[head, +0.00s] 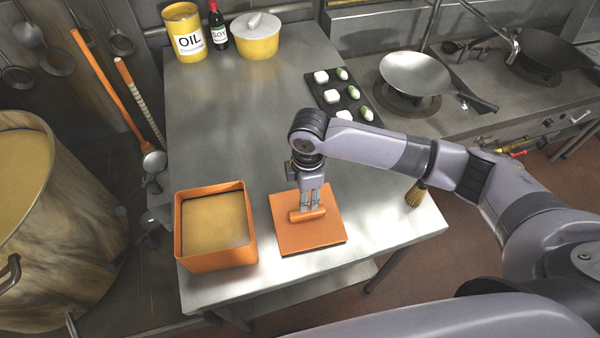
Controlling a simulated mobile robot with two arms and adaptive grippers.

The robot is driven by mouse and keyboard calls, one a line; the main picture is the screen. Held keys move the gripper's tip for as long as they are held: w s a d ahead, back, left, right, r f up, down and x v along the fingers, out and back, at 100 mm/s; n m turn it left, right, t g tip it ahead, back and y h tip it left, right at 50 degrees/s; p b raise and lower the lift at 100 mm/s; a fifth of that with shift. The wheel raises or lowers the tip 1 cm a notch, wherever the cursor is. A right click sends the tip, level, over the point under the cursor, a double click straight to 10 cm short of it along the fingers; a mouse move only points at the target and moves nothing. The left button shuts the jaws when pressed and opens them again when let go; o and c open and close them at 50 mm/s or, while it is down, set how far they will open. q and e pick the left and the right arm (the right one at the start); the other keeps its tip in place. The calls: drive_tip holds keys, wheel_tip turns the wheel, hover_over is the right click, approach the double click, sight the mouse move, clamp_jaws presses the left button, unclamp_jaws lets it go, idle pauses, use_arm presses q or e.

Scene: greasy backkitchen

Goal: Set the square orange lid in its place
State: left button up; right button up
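The square orange lid (283,238) lies flat on the steel table, with a bar-shaped orange handle (294,217) on top. My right gripper (310,207) points down at the handle, its fingertips at the bar. I cannot tell whether the fingers are shut on the bar or only around it. The square orange box (217,261) stands just left of the lid, open on top, with a tan filling inside. My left gripper is not in view.
An oil can (186,40), a soy bottle (217,30) and a lidded yellow pot (255,45) stand at the back. A dark tray (333,100) of white and green pieces is at the right, near a wok (414,75). The middle of the table (230,130) is clear.

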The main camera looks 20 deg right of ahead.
sight(307, 215)
drive_tip(key=shift+w+d, duration=0.1)
drive_tip(key=shift+d, duration=0.1)
drive_tip(key=shift+s+r, duration=0.1)
drive_tip(key=shift+s, duration=0.15)
drive_tip(key=shift+s+a+f, duration=0.15)
drive_tip(key=shift+s+f, duration=0.4)
drive_tip(key=shift+f, duration=0.3)
drive_tip(key=shift+w+f+b, duration=0.15)
drive_tip(key=shift+f+b, duration=0.8)
drive_tip(key=shift+b, duration=0.05)
drive_tip(key=shift+w+f+b, duration=0.25)
drive_tip(key=shift+f+b, duration=0.8)
drive_tip(key=shift+b, duration=0.1)
drive_tip(key=shift+s+f+b, duration=0.15)
drive_tip(key=shift+f+b, duration=0.5)
drive_tip(key=shift+b, duration=0.4)
drive_tip(key=shift+r, duration=0.2)
drive_tip(key=shift+c, duration=0.8)
drive_tip(key=c, duration=0.4)
drive_tip(key=shift+c, duration=1.2)
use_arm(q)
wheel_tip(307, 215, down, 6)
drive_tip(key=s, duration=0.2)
use_arm(e)
clamp_jaws()
